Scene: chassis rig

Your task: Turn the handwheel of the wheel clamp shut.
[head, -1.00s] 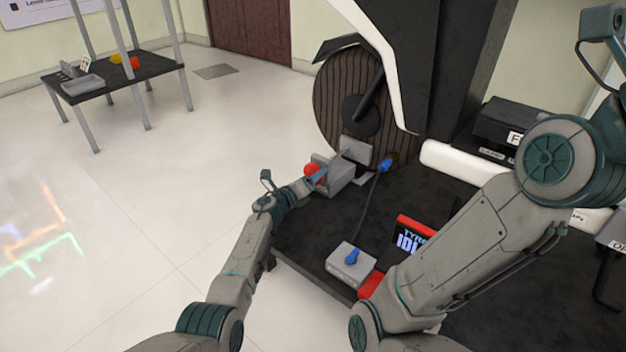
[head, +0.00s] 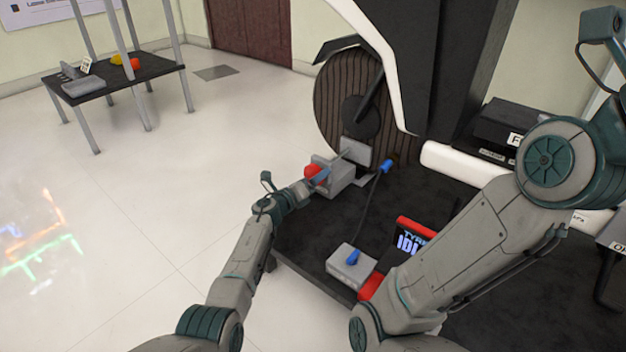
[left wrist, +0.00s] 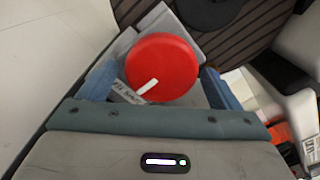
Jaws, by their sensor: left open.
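The red handwheel (left wrist: 163,64) with a white mark shows between the two blue fingers of my left gripper (left wrist: 157,90) in the left wrist view. The fingers are open, one on each side of the wheel; I cannot tell whether either touches it. In the head view the red handwheel (head: 313,171) sits on the left side of the grey wheel clamp (head: 342,184), with my left gripper (head: 318,177) at it. The clamp stands at the foot of the large dark tyre (head: 345,100). My right gripper is out of the head view; only my right arm shows.
A grey box with a blue lever (head: 352,262) and a red-framed display (head: 412,235) are on the black platform (head: 300,255). A blue-topped lever (head: 386,166) stands right of the clamp. A small table (head: 115,75) is at the back left.

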